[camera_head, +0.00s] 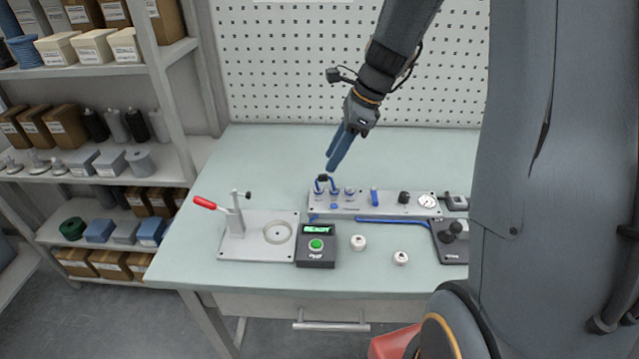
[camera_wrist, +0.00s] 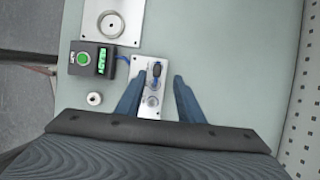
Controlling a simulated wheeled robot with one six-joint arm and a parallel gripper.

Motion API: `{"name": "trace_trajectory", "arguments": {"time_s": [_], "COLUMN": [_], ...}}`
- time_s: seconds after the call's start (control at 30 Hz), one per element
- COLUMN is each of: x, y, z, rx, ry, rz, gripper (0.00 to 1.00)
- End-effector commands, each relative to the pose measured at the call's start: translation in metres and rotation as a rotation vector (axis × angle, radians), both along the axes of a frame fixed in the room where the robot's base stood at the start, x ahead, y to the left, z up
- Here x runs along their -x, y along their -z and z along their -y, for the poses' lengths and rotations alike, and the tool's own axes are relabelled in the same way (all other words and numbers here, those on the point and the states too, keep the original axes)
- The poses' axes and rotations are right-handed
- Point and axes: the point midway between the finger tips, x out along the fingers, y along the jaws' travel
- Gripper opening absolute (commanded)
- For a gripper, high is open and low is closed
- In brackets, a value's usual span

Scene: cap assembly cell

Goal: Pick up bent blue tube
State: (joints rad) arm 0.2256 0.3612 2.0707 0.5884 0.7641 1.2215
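The bent blue tube (camera_head: 334,185) stands on the grey fixture plate (camera_head: 385,207) near its left end, as a small blue arch with a black piece at its top. In the wrist view the tube (camera_wrist: 155,76) shows as a small dark blue shape between my fingertips. My gripper (camera_head: 331,167) hangs above and just behind it, with blue fingers pointing down. In the wrist view my gripper (camera_wrist: 159,78) has its fingers spread, with a gap on both sides of the tube. I see no contact.
A press with a red handle (camera_head: 205,203) and a round ring stands at the left. A black box with a green button (camera_head: 316,245) and two white caps (camera_head: 358,242) (camera_head: 400,258) are in front. A black joystick box (camera_head: 453,236) is at the right. The table behind the plate is clear.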

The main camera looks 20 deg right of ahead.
Motion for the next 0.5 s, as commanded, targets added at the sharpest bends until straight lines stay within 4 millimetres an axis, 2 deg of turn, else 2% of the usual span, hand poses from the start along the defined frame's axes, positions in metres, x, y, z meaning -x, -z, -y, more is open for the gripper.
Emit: {"name": "trace_trajectory", "arguments": {"time_s": [0.5], "x": [0.001], "y": [0.055], "z": [-0.022], "rx": [0.002], "ry": [-0.002], "rz": [-0.002], "gripper": [0.34]}}
